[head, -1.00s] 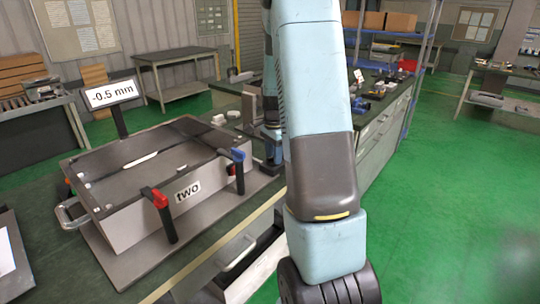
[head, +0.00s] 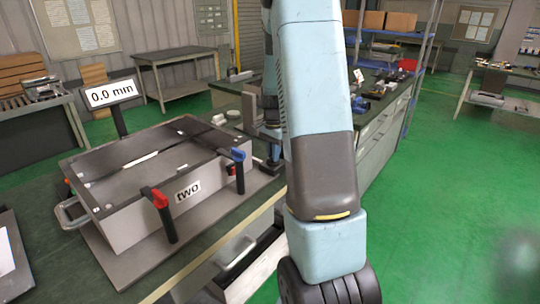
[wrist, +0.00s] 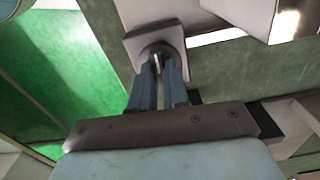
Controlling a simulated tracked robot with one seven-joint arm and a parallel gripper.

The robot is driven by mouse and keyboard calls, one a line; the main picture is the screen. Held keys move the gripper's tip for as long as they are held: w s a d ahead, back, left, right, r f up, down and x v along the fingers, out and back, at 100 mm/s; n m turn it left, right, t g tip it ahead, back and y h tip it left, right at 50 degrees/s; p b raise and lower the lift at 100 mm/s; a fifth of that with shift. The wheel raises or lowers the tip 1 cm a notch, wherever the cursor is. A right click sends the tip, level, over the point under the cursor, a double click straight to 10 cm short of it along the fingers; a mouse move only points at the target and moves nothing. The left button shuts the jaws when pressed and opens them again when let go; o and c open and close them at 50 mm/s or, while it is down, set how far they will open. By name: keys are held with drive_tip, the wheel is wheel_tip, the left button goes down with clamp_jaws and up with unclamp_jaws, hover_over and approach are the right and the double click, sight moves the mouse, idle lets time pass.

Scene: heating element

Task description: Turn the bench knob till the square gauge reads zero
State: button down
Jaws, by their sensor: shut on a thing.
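The gauge display (head: 110,91), a white sign on a dark post behind the box labelled "two" (head: 187,191), reads 0.0 mm in the head view. In the wrist view, my gripper (wrist: 158,66) has its two blue fingers close together, shut on the small knob. The grey knob mount (wrist: 174,36) stands on the green bench surface; the fingertips partly hide the knob itself.
The box has a red-handled clamp (head: 161,200) and a blue-handled clamp (head: 239,156) on its front edge. An open drawer (head: 262,262) juts out below the bench. Green floor (head: 455,190) is clear at the right.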

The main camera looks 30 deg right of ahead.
drive_tip(key=shift+s+d+f+n, duration=0.1)
drive_tip(key=shift+s+n, duration=0.05)
drive_tip(key=shift+n, duration=0.55)
drive_tip(key=shift+s+f+n, duration=0.1)
drive_tip(key=shift+s+n, duration=0.05)
drive_tip(key=shift+n, duration=0.55)
drive_tip(key=c, duration=1.1)
unclamp_jaws()
drive_tip(key=shift+r, duration=0.15)
drive_tip(key=shift+w, duration=0.1)
wheel_tip(320, 180, up, 14)
drive_tip(key=shift+f, duration=0.15)
